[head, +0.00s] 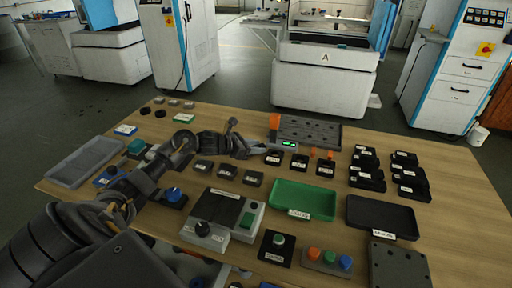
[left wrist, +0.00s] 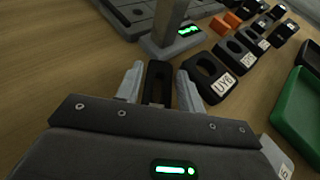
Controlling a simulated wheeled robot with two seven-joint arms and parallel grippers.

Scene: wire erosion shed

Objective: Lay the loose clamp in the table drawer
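My left gripper (head: 254,150) reaches in from the left, low over the middle of the table. In the left wrist view its two grey fingers (left wrist: 160,90) are spread apart. A black slotted clamp-like piece (left wrist: 158,82) lies between them, with narrow gaps seeming to show on both sides. Its label does not show. Beside it a black clamp marked UY6 (left wrist: 208,76) heads a row of similar black clamps, also in the head view (head: 299,163). I cannot tell which one is the loose clamp. Below the table's front edge is a darker space with small parts (head: 195,275), perhaps an open drawer. My right gripper is not in view.
A grey post on a base with a green display (left wrist: 172,42) stands just beyond the fingers. A holed dark plate (head: 308,130) lies behind. A green tray (head: 302,211) and a black tray (head: 382,230) are to the right. Control boxes (head: 225,214) stand in front.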

